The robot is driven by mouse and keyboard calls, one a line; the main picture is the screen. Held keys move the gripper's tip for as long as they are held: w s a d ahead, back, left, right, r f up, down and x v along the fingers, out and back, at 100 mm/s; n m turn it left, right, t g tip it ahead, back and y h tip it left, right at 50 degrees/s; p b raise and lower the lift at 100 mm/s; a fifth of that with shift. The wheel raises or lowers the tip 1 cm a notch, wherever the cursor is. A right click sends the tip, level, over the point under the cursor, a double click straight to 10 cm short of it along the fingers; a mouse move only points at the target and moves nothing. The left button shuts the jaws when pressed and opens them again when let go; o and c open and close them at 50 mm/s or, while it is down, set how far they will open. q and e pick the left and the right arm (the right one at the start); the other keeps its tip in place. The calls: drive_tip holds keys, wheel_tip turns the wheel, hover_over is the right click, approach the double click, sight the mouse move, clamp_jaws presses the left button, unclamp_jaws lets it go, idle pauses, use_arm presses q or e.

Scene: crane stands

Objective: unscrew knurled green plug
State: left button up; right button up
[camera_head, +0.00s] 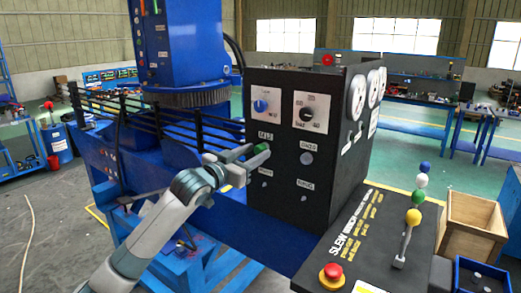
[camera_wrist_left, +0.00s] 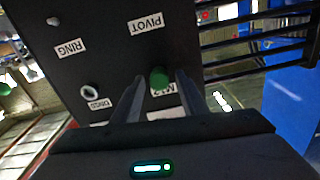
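The knurled green plug (camera_head: 262,148) sits on the front face of the black control box (camera_head: 288,190), under a white label. In the left wrist view the green plug (camera_wrist_left: 159,78) shows between the two finger ends of my left gripper (camera_wrist_left: 159,84), with a dark gap on either side. In the head view my left gripper (camera_head: 256,157) is up close to the panel with its fingers around or just in front of the plug; I cannot tell how deep. The fingers partly hide the plug there. My right gripper is not in view.
The panel also carries a blue knob (camera_head: 261,106), a black knob (camera_head: 306,114) and a grey button (camera_head: 307,158). A lever with coloured balls (camera_head: 408,232) and a red mushroom button (camera_head: 332,271) stand on the console. A wooden crate (camera_head: 470,232) is at right. Black rails (camera_head: 150,115) run left of the box.

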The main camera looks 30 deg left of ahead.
use_arm(q)
drive_tip(key=shift+m, duration=0.3)
drive_tip(key=shift+m+p, duration=0.35)
drive_tip(key=shift+m, duration=1.95)
drive_tip(key=shift+p, duration=0.4)
drive_tip(key=shift+r, duration=0.1)
clamp_jaws()
